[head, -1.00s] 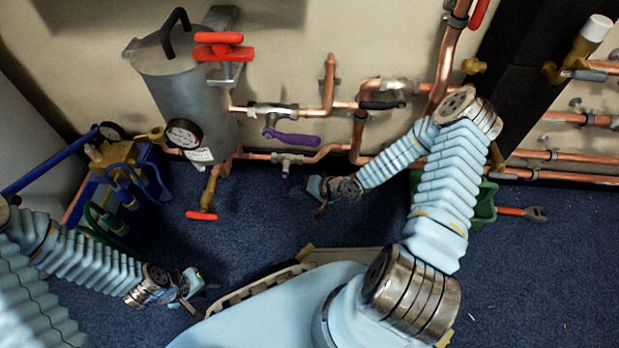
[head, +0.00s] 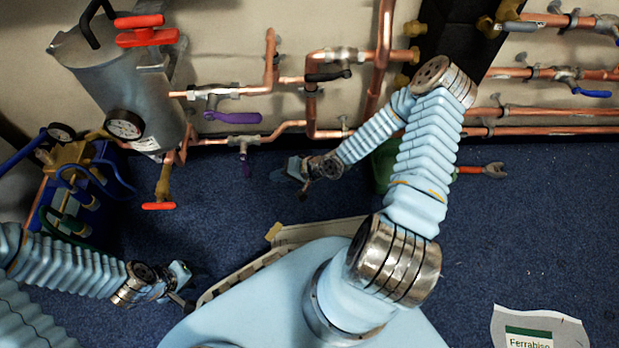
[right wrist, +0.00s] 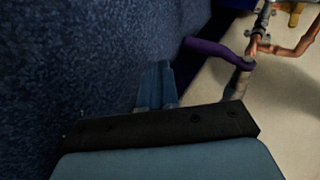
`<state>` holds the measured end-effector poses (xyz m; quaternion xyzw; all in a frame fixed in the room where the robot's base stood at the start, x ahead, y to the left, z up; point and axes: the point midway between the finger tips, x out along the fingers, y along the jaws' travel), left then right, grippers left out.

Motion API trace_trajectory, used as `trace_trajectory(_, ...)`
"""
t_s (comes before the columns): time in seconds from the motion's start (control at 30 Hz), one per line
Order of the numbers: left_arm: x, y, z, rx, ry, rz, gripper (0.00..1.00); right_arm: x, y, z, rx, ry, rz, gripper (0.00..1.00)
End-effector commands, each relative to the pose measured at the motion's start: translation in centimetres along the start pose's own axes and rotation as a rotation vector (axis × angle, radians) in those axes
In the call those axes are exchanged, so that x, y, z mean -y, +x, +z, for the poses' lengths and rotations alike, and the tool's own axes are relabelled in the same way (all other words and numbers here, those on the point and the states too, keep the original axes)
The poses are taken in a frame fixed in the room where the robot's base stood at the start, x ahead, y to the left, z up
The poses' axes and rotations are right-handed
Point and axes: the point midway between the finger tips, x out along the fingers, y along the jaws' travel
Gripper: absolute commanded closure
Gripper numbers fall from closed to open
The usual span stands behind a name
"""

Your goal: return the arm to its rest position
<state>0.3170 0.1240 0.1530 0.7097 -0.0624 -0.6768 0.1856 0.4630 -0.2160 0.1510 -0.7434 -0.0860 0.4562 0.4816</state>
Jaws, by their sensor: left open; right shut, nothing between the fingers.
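My right arm reaches from the front right over the floor and bends back to the left. Its gripper (head: 291,170) hangs above the blue carpet, in front of the copper pipes, shut and empty. In the right wrist view its fingers (right wrist: 157,85) are together over the carpet, with nothing between them. My left gripper (head: 184,286) is at the lower left above the carpet, open; its fingers are small and dark in the head view.
Copper pipes with a purple-handled valve (head: 233,117) run along the wall; a purple handle (right wrist: 207,50) shows near the right fingers. A grey tank (head: 120,85) stands left. A green container (head: 384,165) is partly behind my right arm.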

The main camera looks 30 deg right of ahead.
Motion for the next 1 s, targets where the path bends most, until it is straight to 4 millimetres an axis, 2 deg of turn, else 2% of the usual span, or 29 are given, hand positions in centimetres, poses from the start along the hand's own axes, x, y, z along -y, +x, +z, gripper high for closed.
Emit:
trace_trajectory(0.3,-0.3,-0.8,0.1,0.003,0.002,0.001,0.57,-3.1,-4.3,0.1,-0.005,0.006,0.002,1.0)
trace_trajectory(0.5,-0.4,-1.0,0.1,0.004,0.002,0.001,0.57,-4.3,-6.0,0.2,-0.002,0.002,0.0,1.0)
trace_trajectory(0.87,-0.4,-1.0,0.1,0.004,0.002,0.001,0.57,-4.5,-6.1,0.4,0.004,-0.001,0.001,1.0)
trace_trajectory(0.93,-0.4,-1.0,0.1,0.004,0.002,0.001,0.57,-3.8,-5.6,1.1,0.026,-0.007,0.005,1.0)
trace_trajectory(1.0,-0.4,-1.0,0.1,0.004,0.002,0.001,0.57,-2.5,-4.5,2.6,0.07,-0.021,0.018,1.0)
